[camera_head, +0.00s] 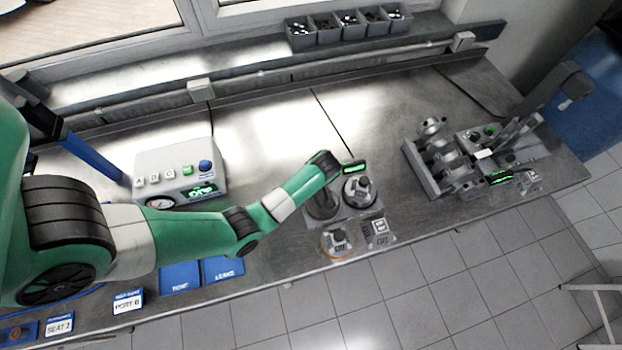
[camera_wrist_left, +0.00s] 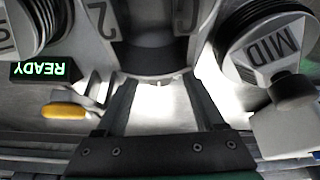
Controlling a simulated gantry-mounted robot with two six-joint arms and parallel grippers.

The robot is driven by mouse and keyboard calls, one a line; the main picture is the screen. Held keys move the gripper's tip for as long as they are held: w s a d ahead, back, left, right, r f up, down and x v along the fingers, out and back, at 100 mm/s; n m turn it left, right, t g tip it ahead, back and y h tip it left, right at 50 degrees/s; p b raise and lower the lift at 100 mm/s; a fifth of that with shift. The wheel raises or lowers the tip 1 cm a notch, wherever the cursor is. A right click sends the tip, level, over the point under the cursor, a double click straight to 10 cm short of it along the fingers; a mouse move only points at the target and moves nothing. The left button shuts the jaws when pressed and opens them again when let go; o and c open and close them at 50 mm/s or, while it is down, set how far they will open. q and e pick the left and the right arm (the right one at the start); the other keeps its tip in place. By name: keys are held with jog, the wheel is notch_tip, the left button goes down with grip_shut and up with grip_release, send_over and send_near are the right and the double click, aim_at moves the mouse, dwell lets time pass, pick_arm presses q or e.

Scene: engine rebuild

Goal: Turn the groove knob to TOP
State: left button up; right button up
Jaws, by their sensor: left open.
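In the left wrist view a round dark-ribbed knob with a pale face marked MID (camera_wrist_left: 270,55) is at the upper right. It is the likely groove knob; its name plate is not legible. My left gripper (camera_wrist_left: 163,88) is open, its two fingers apart with pale bench showing between them. The fingers point toward a dark rounded part (camera_wrist_left: 155,55) and stand left of the MID knob, with nothing clearly held. In the head view my green left arm reaches from the left over a small station (camera_head: 345,212), hiding part of it. My right gripper is not in view.
A green READY display (camera_wrist_left: 42,70) and a yellow-tipped lever (camera_wrist_left: 68,111) are at the left in the wrist view. In the head view, a control box (camera_head: 165,160) stands left and a metal engine fixture (camera_head: 445,165) right. Small bins (camera_head: 345,24) line the back.

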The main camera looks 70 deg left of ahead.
pick_arm(q)
jog(key=shift+c, duration=0.2)
grip_shut()
jog(key=shift+r+p, duration=0.1)
jog(key=shift+p, duration=0.4)
jog(key=m+t+p, duration=0.1)
jog(key=m+p, duration=0.1)
jog(key=p, duration=0.3)
jog(key=m+p, duration=0.3)
jog(key=p, duration=0.2)
jog(key=m+t+p, duration=0.1)
jog(key=m+p, duration=0.1)
jog(key=p, duration=0.2)
jog(key=shift+s+a+r+t+h+p, duration=0.2)
jog(key=shift+r+t+h+p, duration=0.1)
jog(key=shift+h+p, duration=0.1)
jog(key=shift+f+m+p, duration=0.4)
jog(key=shift+m+p, duration=0.2)
jog(key=shift+m, duration=0.3)
jog(key=shift+t, duration=0.4)
jog(key=shift+m, duration=0.4)
jog(key=shift+o, duration=0.2)
grip_release()
